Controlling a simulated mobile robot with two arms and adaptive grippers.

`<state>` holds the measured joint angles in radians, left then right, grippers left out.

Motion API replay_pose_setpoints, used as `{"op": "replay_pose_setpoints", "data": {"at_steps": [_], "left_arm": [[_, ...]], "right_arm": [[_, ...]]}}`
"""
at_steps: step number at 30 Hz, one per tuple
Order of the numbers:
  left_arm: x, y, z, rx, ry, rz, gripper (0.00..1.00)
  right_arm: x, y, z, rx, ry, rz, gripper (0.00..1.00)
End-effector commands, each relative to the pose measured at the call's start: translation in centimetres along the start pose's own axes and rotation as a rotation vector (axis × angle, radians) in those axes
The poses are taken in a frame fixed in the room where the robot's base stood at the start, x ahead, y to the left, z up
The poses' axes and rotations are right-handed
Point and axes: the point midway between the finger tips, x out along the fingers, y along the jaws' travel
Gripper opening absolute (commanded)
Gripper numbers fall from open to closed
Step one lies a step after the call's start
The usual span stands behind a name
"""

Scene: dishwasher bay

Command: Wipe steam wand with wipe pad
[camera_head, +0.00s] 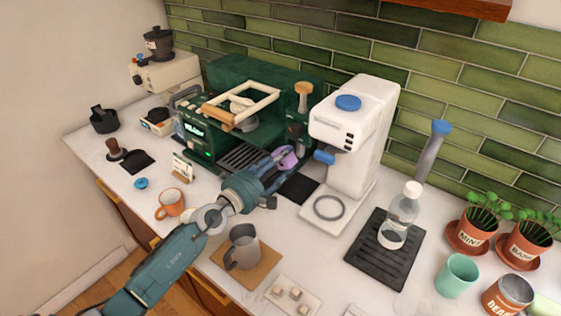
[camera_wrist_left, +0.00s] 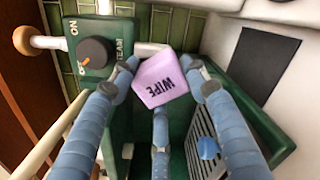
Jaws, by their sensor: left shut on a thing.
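The lilac wipe pad (camera_head: 288,157) is held at the right front of the green espresso machine (camera_head: 228,85). It also shows in the left wrist view (camera_wrist_left: 163,90), marked WIPE. My left gripper (camera_head: 279,163) is shut on the pad, with its blue segmented fingers around it. In the left wrist view a pale metal tube (camera_wrist_left: 150,47), likely part of the steam wand, shows behind the pad. The rest of the wand is hidden, and I cannot tell whether the pad touches it. A steam knob (camera_wrist_left: 97,52) sits on the machine at upper left. My right gripper is not in view.
A white grinder (camera_head: 355,125) stands just right of the machine. A bottle (camera_head: 404,208) is on a black mat (camera_head: 375,265) at right.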

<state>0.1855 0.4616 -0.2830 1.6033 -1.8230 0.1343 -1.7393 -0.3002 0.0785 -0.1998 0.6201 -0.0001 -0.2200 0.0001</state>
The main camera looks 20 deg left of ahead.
Motion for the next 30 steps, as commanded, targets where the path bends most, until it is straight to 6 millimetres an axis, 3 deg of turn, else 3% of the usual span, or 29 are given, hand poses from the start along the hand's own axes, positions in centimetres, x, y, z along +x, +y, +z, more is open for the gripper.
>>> {"op": "replay_pose_setpoints", "data": {"at_steps": [30], "left_arm": [[1.7,-0.1,0.3,-0.001,0.000,-0.001,0.20]], "right_arm": [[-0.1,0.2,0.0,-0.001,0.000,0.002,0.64]]}}
